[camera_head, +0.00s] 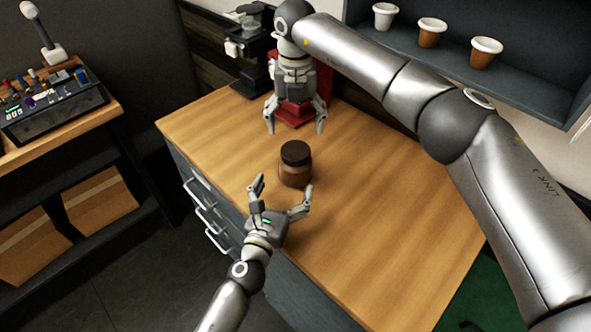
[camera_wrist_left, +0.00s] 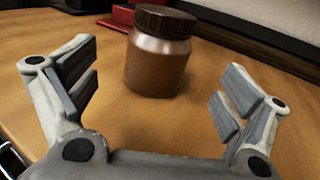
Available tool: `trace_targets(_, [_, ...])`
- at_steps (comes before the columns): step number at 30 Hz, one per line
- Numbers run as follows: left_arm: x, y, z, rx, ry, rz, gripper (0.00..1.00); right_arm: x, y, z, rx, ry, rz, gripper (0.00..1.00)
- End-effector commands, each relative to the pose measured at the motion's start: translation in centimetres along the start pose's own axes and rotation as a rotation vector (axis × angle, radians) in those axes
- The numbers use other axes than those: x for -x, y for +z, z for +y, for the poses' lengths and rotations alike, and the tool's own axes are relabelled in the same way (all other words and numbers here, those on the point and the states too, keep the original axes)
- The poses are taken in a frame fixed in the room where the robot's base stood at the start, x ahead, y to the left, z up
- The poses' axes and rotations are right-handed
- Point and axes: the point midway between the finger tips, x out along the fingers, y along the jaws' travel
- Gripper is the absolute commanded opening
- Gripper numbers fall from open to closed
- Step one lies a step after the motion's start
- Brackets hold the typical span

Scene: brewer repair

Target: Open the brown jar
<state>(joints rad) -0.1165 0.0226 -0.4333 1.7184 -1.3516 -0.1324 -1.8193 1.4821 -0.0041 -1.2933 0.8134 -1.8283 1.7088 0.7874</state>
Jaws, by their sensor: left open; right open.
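The brown jar (camera_head: 295,172) stands upright on the wooden counter, with its dark brown lid (camera_head: 295,152) on top. In the left wrist view the jar (camera_wrist_left: 157,62) and its ribbed lid (camera_wrist_left: 165,21) are ahead of the fingers, slightly left of centre. My left gripper (camera_head: 283,198) is open and empty, low at the near side of the jar, its fingers pointing toward it and apart from it. My right gripper (camera_head: 295,124) is open and empty, pointing down above the counter behind the jar. No finger visibly touches the jar or lid.
A red object (camera_head: 297,112) and a black coffee machine (camera_head: 251,48) stand at the back of the counter. A shelf (camera_head: 470,72) with several lidded cups is at upper right. The wooden counter (camera_head: 400,230) is clear to the right of the jar.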

Motion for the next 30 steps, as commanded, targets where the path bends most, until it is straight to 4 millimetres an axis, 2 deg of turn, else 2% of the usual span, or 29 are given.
trace_targets(9, [-6.3, 0.2, 0.0, 0.001, 0.002, -0.002, 0.96, 0.0, 0.0, 0.0, 0.000, 0.000, 0.000, 0.82])
trace_targets(12, [-7.4, 0.2, 0.0, -0.002, 0.002, -0.002, 0.96, 0.0, 0.0, 0.0, 0.000, 0.000, 0.000, 0.82])
trace_targets(19, [-8.9, 0.1, 0.0, -0.002, 0.000, -0.002, 0.96, 0.0, 0.0, 0.0, 0.000, 0.000, 0.000, 0.82])
trace_targets(30, [-9.2, 0.1, 0.0, -0.001, 0.000, 0.000, 0.96, 0.0, 0.0, 0.0, 0.000, 0.000, 0.000, 0.82])
